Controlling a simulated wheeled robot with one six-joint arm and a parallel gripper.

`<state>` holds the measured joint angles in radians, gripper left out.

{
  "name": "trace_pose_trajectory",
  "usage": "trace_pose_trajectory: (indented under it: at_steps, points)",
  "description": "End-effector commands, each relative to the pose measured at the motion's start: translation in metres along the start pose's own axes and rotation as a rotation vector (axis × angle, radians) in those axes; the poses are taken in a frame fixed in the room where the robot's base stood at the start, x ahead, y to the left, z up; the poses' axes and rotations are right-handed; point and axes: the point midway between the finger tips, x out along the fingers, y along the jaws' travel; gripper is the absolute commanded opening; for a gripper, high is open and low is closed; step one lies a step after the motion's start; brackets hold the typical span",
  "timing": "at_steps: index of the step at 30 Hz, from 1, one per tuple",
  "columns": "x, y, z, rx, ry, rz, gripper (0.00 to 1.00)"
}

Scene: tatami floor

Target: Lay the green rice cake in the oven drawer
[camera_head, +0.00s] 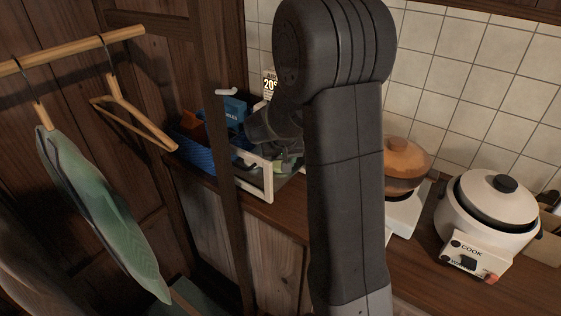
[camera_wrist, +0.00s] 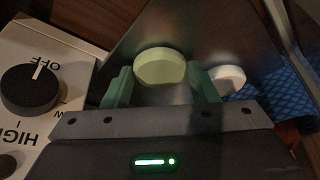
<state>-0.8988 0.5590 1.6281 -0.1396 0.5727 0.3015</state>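In the wrist view the green rice cake (camera_wrist: 160,67) is a pale green round disc between the two green fingers of my gripper (camera_wrist: 160,82). Its sides meet the fingers, and it looks larger than the white disc beyond, so my gripper appears shut on it. Below is a dark metal surface (camera_wrist: 205,32), which looks like the oven drawer's floor. In the head view the pulled-out drawer (camera_head: 268,182) shows a pale front edge. My arm hides much of the oven and the rice cake is not clear there.
A white round piece (camera_wrist: 230,75) lies right of the right finger. A control panel with a black dial (camera_wrist: 30,88) is close on the left. A blue basket (camera_head: 192,150) stands beside the drawer. A rice cooker (camera_head: 490,215) and brown pot (camera_head: 405,160) stand right; hangers (camera_head: 130,115) hang left.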

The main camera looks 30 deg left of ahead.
Motion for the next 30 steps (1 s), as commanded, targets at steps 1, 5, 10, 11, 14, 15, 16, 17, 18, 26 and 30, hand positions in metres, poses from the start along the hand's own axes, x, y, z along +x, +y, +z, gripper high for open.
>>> trace_pose_trajectory:
  at_steps: [1, 5, 10, 11, 14, 15, 16, 17, 18, 26, 30]
  points:
    - [0.0, 0.0, 0.0, 0.0, 0.0, 0.0, 0.61]
    - [0.0, 0.0, 0.0, 0.0, 0.0, 0.0, 0.75]
    - [0.0, 0.0, 0.0, 0.0, 0.0, 0.0, 0.75]
    - [0.0, 0.0, 0.0, 0.0, 0.0, 0.0, 0.75]
    - [-0.003, 0.0, -0.001, 0.0, 0.0, 0.0, 0.75]
    - [-0.005, 0.0, -0.002, 0.0, 0.001, 0.0, 0.75]
    - [-0.008, 0.0, -0.002, 0.0, 0.002, 0.0, 0.75]
    - [-0.011, 0.0, -0.002, 0.0, 0.004, -0.001, 0.75]
    - [-0.017, 0.0, -0.002, 0.0, 0.004, -0.001, 0.75]
    - [-0.068, 0.0, -0.002, 0.0, 0.005, -0.001, 0.75]
    - [-0.094, 0.0, -0.002, 0.0, 0.004, -0.001, 0.75]
